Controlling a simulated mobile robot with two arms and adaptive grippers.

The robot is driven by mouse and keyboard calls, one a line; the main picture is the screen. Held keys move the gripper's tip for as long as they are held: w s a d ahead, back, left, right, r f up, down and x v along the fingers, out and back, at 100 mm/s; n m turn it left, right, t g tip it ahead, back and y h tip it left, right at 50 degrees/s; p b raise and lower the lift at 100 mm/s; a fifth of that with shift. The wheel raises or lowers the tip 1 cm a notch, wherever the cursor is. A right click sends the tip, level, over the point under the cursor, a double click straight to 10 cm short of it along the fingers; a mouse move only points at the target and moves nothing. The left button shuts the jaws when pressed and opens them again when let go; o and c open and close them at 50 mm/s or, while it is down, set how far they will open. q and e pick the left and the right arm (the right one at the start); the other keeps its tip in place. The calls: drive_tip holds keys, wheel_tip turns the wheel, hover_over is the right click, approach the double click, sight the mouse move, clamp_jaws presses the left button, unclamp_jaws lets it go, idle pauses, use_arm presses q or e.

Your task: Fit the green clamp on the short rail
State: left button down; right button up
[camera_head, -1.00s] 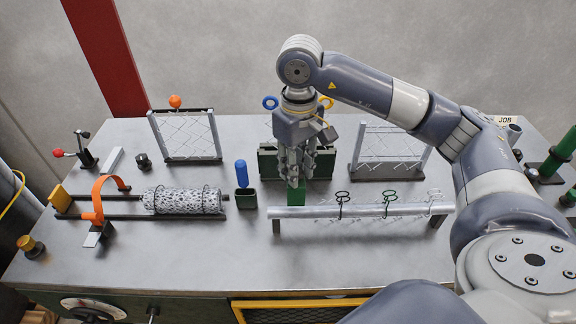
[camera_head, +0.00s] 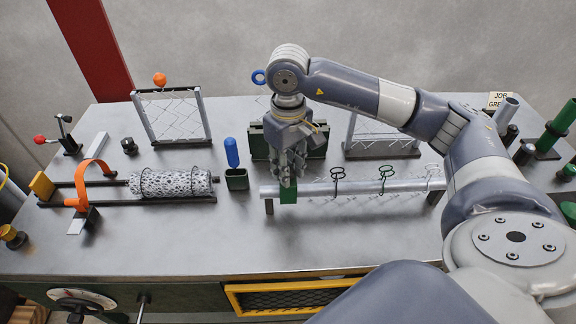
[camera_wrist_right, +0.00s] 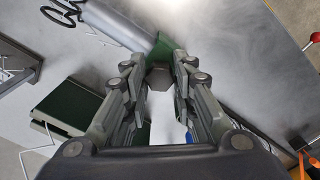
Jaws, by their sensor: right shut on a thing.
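My right gripper (camera_head: 288,180) points down over the left end of the silver rail (camera_head: 355,188) on short posts. It is shut on the green clamp (camera_head: 288,192), whose green body shows below the fingertips and in front of the rail. In the right wrist view the green clamp (camera_wrist_right: 162,50) lies across the silver rail (camera_wrist_right: 115,25), just beyond a dark grey block (camera_wrist_right: 158,77) between the fingers. I cannot tell whether the clamp is fully seated around the rail. My left gripper is not in view.
A dark green block (camera_head: 316,142) stands behind. The front tabletop is clear.

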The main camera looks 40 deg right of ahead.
drive_tip(key=o, duration=1)
drive_tip(key=shift+r, duration=0.1)
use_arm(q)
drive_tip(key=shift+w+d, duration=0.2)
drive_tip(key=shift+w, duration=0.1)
use_arm(e)
wheel_tip(320, 180, up, 12)
drive_tip(key=shift+f, duration=0.1)
